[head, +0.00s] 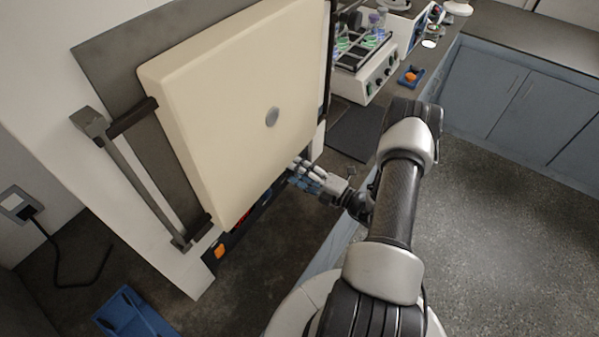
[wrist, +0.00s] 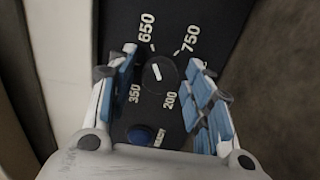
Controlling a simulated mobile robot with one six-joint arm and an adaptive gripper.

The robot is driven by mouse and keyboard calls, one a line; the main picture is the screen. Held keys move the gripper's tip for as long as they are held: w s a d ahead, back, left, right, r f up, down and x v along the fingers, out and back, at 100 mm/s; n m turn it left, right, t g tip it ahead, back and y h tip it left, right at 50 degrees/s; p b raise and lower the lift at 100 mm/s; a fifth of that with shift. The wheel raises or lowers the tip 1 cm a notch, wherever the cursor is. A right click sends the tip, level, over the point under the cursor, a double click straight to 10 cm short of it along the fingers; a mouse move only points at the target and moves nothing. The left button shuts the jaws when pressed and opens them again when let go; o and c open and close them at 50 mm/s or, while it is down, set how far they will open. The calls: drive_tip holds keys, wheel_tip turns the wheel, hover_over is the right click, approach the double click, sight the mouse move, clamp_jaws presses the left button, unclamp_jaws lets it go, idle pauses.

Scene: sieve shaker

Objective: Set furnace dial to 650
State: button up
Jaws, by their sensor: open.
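The furnace dial (wrist: 161,74) is a dark round knob on a black panel in the wrist view. Its short white mark leans up and slightly left, roughly toward the 650 label (wrist: 147,27). 750 is at upper right, 350 at lower left and 200 at lower right. My gripper (wrist: 163,58) is open, with its blue-padded fingers on either side of the dial; I cannot tell whether they touch it. In the head view, my gripper (head: 304,173) is at the furnace's lower panel, below the large cream door block (head: 230,100); the dial is hidden there.
A blue button (wrist: 140,134) lies below the dial. An orange switch (head: 220,252) is at the panel's left end. The door handle (head: 135,180) juts out at left. A white shaker (head: 367,75) with flasks stands behind. Open floor (head: 490,230) lies to the right.

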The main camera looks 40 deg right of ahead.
idle(0.3)
drive_tip(key=v, duration=1.2)
idle(0.3)
